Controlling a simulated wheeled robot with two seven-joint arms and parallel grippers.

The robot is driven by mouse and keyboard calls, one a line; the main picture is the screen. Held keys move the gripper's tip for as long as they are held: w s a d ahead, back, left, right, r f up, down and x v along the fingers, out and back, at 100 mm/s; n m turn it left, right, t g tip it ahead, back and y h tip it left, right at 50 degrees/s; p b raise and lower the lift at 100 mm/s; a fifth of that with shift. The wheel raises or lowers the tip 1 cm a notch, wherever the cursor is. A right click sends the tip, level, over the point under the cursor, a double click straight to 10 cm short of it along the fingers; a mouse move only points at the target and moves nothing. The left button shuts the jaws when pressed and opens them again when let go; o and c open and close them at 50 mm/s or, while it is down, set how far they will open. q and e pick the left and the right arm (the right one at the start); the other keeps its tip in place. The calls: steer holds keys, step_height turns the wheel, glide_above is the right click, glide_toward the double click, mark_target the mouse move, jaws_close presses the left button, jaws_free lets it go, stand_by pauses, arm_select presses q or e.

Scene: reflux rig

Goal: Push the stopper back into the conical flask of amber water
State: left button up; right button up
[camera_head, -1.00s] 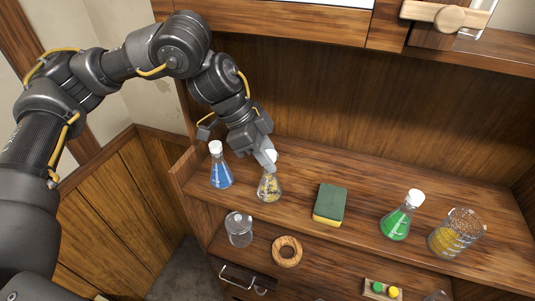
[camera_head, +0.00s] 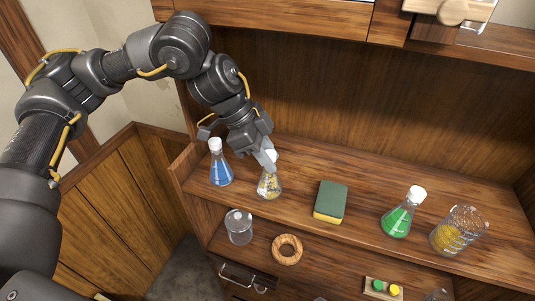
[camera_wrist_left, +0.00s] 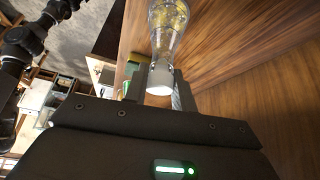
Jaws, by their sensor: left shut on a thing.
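The conical flask of amber water (camera_head: 269,187) stands on the wooden shelf, right of the blue flask. Its white stopper (camera_head: 274,155) is at the neck, partly hidden by my left gripper (camera_head: 268,160). In the left wrist view the flask (camera_wrist_left: 167,35) shows with the white stopper (camera_wrist_left: 159,78) between the two fingers of my left gripper (camera_wrist_left: 160,88). The gripper is shut on the stopper. The stopper is in line with the flask's neck; how deep it sits I cannot tell. My right gripper is not in view.
A blue flask (camera_head: 220,170) stands close on the left. A green and yellow sponge (camera_head: 330,201), a green flask (camera_head: 397,222) and a beaker (camera_head: 459,234) stand to the right. Below are a glass jar (camera_head: 238,228) and a wooden ring (camera_head: 287,250).

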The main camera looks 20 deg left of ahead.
arm_select(q)
steer(key=o, duration=1)
steer(key=shift+o, duration=0.2)
steer(key=shift+a+r+b, duration=0.2)
steer(key=shift+r+b, duration=0.1)
steer(key=b+v, duration=0.3)
steer(key=v, duration=0.7)
steer(key=shift+a, duration=0.15)
